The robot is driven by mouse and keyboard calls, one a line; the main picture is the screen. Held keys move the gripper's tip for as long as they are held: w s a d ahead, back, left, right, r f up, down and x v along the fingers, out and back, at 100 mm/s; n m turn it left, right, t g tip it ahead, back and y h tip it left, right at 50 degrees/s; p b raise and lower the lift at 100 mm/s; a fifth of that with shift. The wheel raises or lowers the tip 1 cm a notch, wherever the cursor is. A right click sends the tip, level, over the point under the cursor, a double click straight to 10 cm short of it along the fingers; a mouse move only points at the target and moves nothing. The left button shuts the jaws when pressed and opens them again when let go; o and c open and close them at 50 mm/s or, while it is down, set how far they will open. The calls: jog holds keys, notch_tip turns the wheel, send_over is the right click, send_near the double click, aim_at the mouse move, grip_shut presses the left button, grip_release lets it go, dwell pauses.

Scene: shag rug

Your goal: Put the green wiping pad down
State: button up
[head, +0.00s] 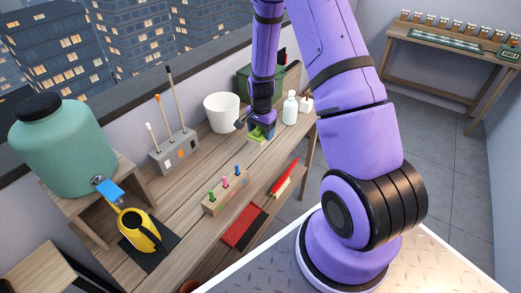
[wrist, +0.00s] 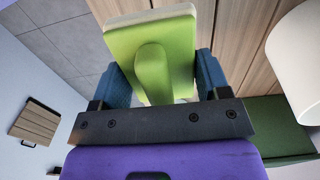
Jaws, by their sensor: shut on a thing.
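The green wiping pad (wrist: 178,38) is a lime-green block with a raised handle and a pale underside. In the wrist view my gripper (wrist: 165,82) is shut on its handle, with one blue finger on each side. In the head view my gripper (head: 262,130) is over the far part of the wooden bench, between the white pot and the white bottle. The green pad (head: 256,136) shows just beneath it, partly hidden by the fingers. I cannot tell whether the pad touches the bench top.
A white pot (head: 222,112) stands left of my gripper and a white bottle (head: 290,108) right of it. A green box (head: 246,84) is behind. Nearer are a peg block (head: 224,194), a red-handled brush (head: 285,178) and a red mat (head: 243,228). Bare bench (head: 185,195) lies between.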

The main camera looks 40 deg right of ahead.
aim_at(261, 152)
jog(key=shift+f, duration=4)
jog(key=shift+f, duration=0.15)
jog(key=o, duration=0.9)
